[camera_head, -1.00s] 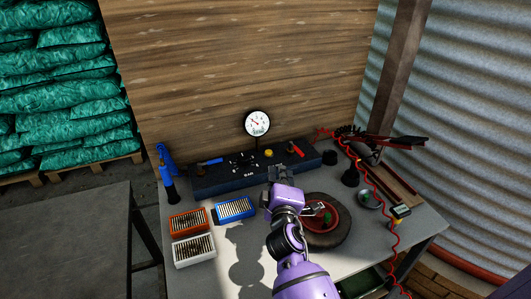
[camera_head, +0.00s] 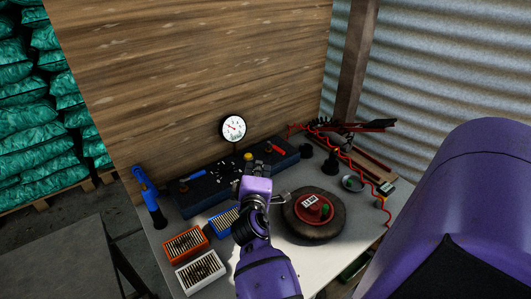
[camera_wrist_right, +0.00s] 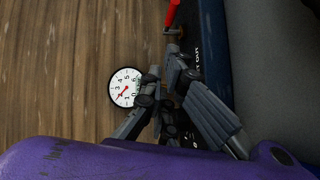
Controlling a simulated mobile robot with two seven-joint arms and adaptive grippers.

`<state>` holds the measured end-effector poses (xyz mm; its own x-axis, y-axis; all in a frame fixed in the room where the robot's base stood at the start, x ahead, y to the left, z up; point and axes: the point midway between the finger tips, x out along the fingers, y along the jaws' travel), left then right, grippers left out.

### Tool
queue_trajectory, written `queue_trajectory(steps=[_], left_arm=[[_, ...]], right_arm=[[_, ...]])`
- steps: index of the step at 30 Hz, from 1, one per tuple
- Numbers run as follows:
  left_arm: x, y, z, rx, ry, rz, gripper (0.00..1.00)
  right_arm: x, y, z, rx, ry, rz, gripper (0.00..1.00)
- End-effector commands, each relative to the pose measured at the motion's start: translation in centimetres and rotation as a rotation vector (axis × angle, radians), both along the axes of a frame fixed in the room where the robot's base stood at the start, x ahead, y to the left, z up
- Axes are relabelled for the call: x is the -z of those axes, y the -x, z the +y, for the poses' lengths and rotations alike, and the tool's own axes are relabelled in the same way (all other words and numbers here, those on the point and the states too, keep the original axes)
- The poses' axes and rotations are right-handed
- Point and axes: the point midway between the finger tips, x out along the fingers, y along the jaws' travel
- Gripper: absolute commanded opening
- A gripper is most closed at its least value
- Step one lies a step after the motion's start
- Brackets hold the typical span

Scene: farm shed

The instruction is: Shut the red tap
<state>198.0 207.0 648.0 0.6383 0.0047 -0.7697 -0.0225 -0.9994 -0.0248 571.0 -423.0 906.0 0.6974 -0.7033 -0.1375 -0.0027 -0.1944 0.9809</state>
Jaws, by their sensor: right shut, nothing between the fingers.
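The red tap (camera_head: 276,148) sits on the right part of the dark manifold box (camera_head: 215,187). Its lever slants down to the right in the head view. Part of the red lever also shows at the top of the wrist view (camera_wrist_right: 172,14). My right gripper (camera_head: 249,166) is shut and empty, over the front edge of the box, left of and nearer than the red tap. In the wrist view its fingertips (camera_wrist_right: 167,66) are apart from the lever. My left gripper is not in view.
A blue-handled tap (camera_head: 192,176) is on the box's left. A round gauge (camera_head: 233,128) stands behind, and a yellow knob (camera_head: 248,155) is close to my gripper. A tyre (camera_head: 313,230) lies at right, bit boxes (camera_head: 186,243) at front left.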

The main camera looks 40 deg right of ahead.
Motion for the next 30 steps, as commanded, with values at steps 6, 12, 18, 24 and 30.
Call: queue_trajectory(steps=[6, 12, 18, 24, 30], left_arm=[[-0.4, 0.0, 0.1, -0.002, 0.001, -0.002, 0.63], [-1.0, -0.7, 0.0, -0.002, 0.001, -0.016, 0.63], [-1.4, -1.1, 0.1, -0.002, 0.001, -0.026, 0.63], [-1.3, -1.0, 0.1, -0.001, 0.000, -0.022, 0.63], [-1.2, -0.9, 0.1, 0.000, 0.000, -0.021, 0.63]], right_arm=[[0.4, -3.6, -3.4, -0.002, 0.001, -0.002, 0.00], [1.0, -4.8, -6.5, 0.001, -0.001, -0.003, 0.00], [1.5, -4.8, -8.3, -0.002, -0.001, -0.002, 0.00], [1.7, -4.7, -8.6, -0.001, -0.001, -0.002, 0.00], [1.7, -4.7, -8.6, -0.001, -0.001, -0.002, 0.00]])
